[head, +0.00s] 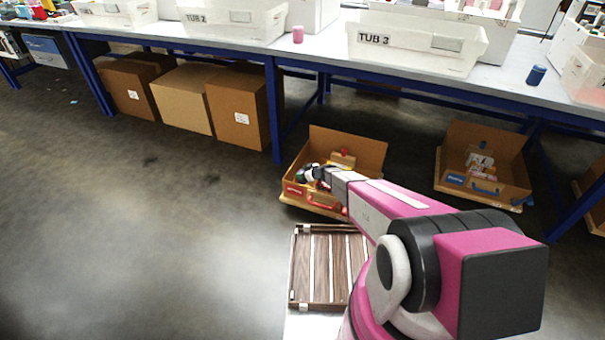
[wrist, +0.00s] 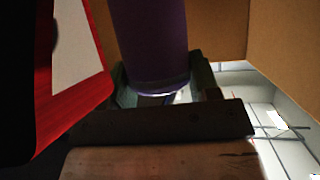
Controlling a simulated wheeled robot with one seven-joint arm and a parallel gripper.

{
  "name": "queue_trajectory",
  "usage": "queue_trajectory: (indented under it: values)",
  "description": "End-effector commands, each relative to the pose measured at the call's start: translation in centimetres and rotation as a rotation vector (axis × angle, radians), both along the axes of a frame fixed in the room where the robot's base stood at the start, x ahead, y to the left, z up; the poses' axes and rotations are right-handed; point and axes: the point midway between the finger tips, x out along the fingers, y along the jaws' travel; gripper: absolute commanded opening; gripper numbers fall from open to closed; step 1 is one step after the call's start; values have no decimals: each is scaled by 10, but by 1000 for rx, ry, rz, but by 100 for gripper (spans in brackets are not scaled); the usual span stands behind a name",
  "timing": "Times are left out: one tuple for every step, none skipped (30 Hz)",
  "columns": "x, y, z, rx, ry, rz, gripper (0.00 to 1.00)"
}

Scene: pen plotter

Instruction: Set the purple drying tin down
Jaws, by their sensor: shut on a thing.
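The purple tin (wrist: 150,40) fills the upper middle of the wrist view, with its end rim close to my gripper's palm. My gripper (wrist: 163,86) is shut on it, with a greenish finger on each side. In the head view my gripper (head: 308,174) is at the left part of an open cardboard box (head: 367,150) below the table edge. The purple tin cannot be made out there. Whether the tin touches anything beneath it cannot be told.
A red and white thing (wrist: 75,75) is close at the left in the wrist view; cardboard walls (wrist: 285,35) are around. A slatted wooden tray (head: 325,265) is nearer me. A second open box (head: 500,150) is at right. The white table (head: 320,55) holds tubs.

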Motion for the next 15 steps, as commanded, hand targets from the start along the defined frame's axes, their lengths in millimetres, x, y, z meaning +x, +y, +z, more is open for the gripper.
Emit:
queue_trajectory:
  values:
    - [0,0,0,0,0,0,30]
    - [0,0,0,0,0,0,66]
    - [0,0,0,0,0,0,79]
    - [0,0,0,0,0,0,81]
    - [0,0,0,0,0,0,81]
    - [0,0,0,0,0,0,81]
    - [0,0,0,0,0,0,81]
    - [0,0,0,0,0,0,81]
    - [0,0,0,0,0,0,81]
    - [0,0,0,0,0,0,81]
    - [0,0,0,0,0,0,81]
    - [0,0,1,0,0,0,81]
    - [0,0,2,0,0,0,81]
    - [0,0,4,1,-1,0,81]
    - [-1,0,6,1,-1,0,81]
